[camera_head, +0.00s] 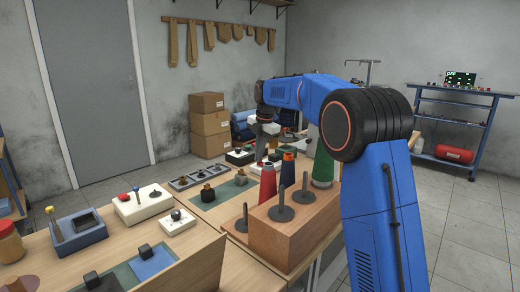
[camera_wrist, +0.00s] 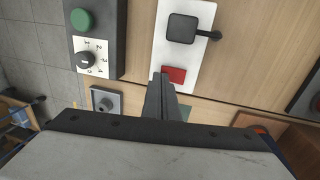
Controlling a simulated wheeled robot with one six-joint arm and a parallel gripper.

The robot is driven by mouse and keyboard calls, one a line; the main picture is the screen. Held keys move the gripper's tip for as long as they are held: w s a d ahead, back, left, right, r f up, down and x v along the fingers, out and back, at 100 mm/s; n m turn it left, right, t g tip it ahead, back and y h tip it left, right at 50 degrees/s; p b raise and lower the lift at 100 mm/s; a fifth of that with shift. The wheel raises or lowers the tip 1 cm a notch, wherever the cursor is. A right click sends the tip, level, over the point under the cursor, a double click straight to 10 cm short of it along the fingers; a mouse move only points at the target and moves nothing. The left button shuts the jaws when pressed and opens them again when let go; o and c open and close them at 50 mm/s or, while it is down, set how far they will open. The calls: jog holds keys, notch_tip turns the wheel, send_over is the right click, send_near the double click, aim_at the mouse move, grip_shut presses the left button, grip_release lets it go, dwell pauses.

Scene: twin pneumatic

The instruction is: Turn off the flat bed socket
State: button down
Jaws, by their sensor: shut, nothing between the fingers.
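In the wrist view, a white plate (camera_wrist: 196,66) carries a black square block (camera_wrist: 182,28) with a short dark stem at its right, and a red rocker switch (camera_wrist: 174,75) near the plate's lower end. This plate looks like the flat bed socket. My gripper (camera_wrist: 163,78) is shut and empty, its narrow fingertips right beside the lower left part of the red switch. I cannot tell whether they touch it. The fingers hide part of the plate's lower edge. In the head view, my gripper (camera_head: 262,140) points down over the far bench, and the switch is too small to make out.
Left of the plate stands a dark box (camera_wrist: 112,18) with a green button and a numbered dial. A small grey plate with a knob (camera_wrist: 107,103) lies below it. In the head view, a wooden block (camera_head: 280,235) with pegs and coloured cones (camera_head: 323,165) stand nearer.

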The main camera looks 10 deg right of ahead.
jog(key=shift+f, duration=0.2)
jog(key=shift+w+f, duration=0.1)
jog(key=shift+f, duration=0.1)
dwell(0.4)
jog(key=shift+s+d+r, duration=0.25)
jog(key=shift+s+d, duration=0.15)
jog(key=shift+s, duration=0.2)
jog(key=shift+r, duration=0.1)
